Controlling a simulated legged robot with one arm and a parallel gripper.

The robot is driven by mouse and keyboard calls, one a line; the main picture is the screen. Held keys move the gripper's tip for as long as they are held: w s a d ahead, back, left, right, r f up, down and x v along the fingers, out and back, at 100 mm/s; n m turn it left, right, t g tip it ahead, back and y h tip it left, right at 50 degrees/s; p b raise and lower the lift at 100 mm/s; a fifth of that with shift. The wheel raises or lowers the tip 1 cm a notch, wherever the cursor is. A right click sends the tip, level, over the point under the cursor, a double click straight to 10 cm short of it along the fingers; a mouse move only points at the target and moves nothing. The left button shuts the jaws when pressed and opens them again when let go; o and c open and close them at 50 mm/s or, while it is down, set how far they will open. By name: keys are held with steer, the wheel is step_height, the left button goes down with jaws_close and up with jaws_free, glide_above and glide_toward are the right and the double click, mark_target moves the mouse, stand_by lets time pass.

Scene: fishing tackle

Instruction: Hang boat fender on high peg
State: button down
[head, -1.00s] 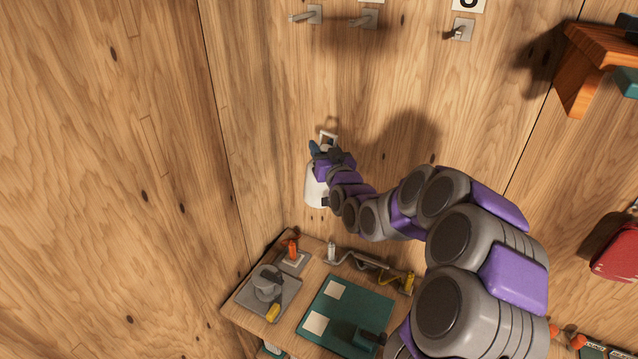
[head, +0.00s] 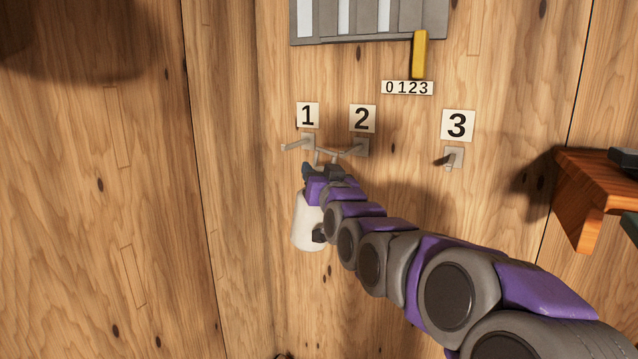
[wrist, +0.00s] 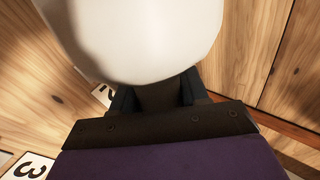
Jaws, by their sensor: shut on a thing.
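The boat fender (head: 308,224) is a white rounded cylinder in the head view, hanging upright below my gripper (head: 316,172). My gripper is shut on its upper end. A thin light loop at its top shows just above the gripper, close to peg 1 (head: 305,142) and peg 2 (head: 358,148). I cannot tell whether the loop touches either peg. Peg 3 (head: 453,158) is bare, to the right. In the wrist view the fender (wrist: 140,40) fills the top, with the fingers (wrist: 155,97) against it.
Number plates 1, 2 and 3 are on the wooden wall above the pegs. A grey panel (head: 340,41) with a yellow handle (head: 420,55) is above them. A wooden shelf (head: 590,200) juts out at the right. The wall left of the fender is clear.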

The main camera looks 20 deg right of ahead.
steer(key=shift+w+d, duration=0.25)
steer(key=shift+w, duration=0.2)
steer(key=w+d+f+p, duration=0.1)
steer(key=w+d+p, duration=0.4)
steer(key=w+d, duration=0.1)
steer(key=shift+d+f+p, duration=0.2)
steer(key=shift+p, duration=0.1)
stand_by(0.7)
stand_by(0.6)
steer(key=shift+c, duration=2.4)
jaws_free()
steer(key=shift+f, duration=0.1)
